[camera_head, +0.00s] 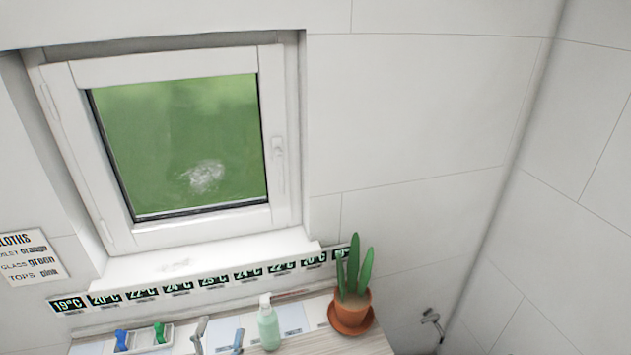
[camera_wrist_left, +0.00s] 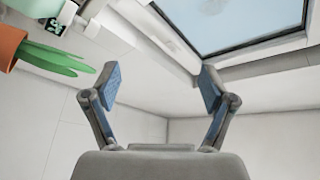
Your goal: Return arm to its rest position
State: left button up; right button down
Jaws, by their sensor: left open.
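My left gripper (camera_head: 219,337) shows at the bottom edge of the head view, in front of the counter. Its grey fingers with blue pads stand apart. In the left wrist view the same gripper (camera_wrist_left: 160,82) is open, with nothing between its fingers. The rest of my left arm is out of the head view. My right gripper is in neither view.
The counter (camera_head: 350,343) holds a green pump bottle (camera_head: 268,326) just right of the gripper, a potted cactus (camera_head: 352,290), and a white tray (camera_head: 140,342) with a blue clip (camera_head: 122,340) and a green clip (camera_head: 159,332). A window (camera_head: 180,145) is behind.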

pick_arm(q)
jog(key=s+a+f+n+g+y, duration=0.25)
jog(key=f+g, duration=0.25)
jog(key=f, duration=0.5)
jog(key=s+a+f+n+g+y, duration=0.1)
jog(key=s+f+n+g, duration=0.3)
jog(key=f, duration=0.6)
jog(key=s+d+f+n+g+h, duration=0.25)
jog(key=s+f+g, duration=0.8)
jog(key=s, duration=0.55)
notch_tip(320, 180, down, 19)
jog(key=d+m, duration=0.1)
jog(key=s+f, duration=0.4)
jog(key=f, duration=0.5)
jog(key=s+a+f, duration=0.1)
jog(key=s+f, duration=0.4)
jog(key=f, duration=0.4)
jog(key=shift+s+a+y, duration=0.2)
jog(key=shift+s+y, duration=0.1)
jog(key=shift+g, duration=0.35)
jog(key=s+f, duration=0.2)
jog(key=s, duration=0.1)
jog(key=s+a+f, duration=0.1)
jog(key=s+f, duration=0.1)
jog(key=s, duration=0.1)
jog(key=s+a+f, duration=0.1)
jog(key=s+f, duration=0.1)
jog(key=s, duration=0.2)
jog(key=shift+s, duration=0.1)
jog(key=shift+c, duration=0.3)
